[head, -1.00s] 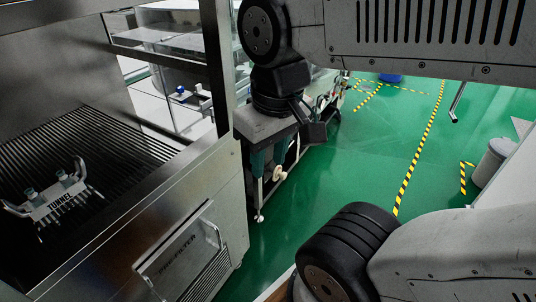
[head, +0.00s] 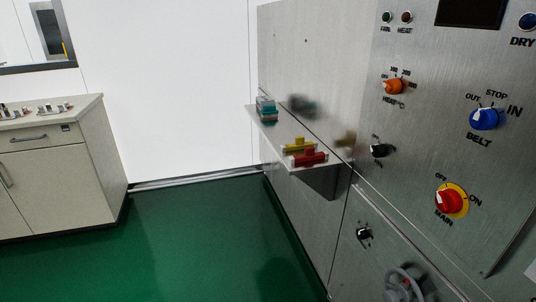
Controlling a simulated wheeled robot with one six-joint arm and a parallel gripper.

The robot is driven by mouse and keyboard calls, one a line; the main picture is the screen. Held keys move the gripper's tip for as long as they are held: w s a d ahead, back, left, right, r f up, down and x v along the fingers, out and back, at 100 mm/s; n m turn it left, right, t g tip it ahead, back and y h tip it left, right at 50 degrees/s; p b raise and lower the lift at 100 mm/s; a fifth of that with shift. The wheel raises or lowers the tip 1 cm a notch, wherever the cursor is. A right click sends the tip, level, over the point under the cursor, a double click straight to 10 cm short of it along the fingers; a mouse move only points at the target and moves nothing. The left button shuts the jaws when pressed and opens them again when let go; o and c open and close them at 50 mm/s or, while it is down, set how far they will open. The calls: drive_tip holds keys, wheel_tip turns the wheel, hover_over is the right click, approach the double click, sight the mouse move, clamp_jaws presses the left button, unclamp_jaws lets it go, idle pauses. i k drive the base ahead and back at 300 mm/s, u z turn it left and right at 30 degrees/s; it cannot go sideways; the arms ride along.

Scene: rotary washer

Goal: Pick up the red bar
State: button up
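The red bar (head: 309,159) lies near the front edge of a small metal shelf (head: 284,141) fixed to the side of the steel washer. A yellow bar (head: 299,146) lies just behind it. The two look very close, and I cannot tell whether they touch. My gripper is not in the current head view.
A teal block-like item (head: 266,109) stands at the shelf's far end. The washer's panel (head: 430,130) with knobs is on the right. A cabinet (head: 55,170) with small items on top stands at left. The green floor (head: 210,235) between is clear.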

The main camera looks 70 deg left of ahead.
sight(310, 154)
drive_tip(key=u, duration=2.65)
drive_tip(key=i, duration=0.8)
drive_tip(key=u, duration=0.65)
drive_tip(key=i, duration=0.8)
drive_tip(key=z, duration=0.5)
drive_tip(key=i, duration=0.8)
drive_tip(key=z, duration=0.5)
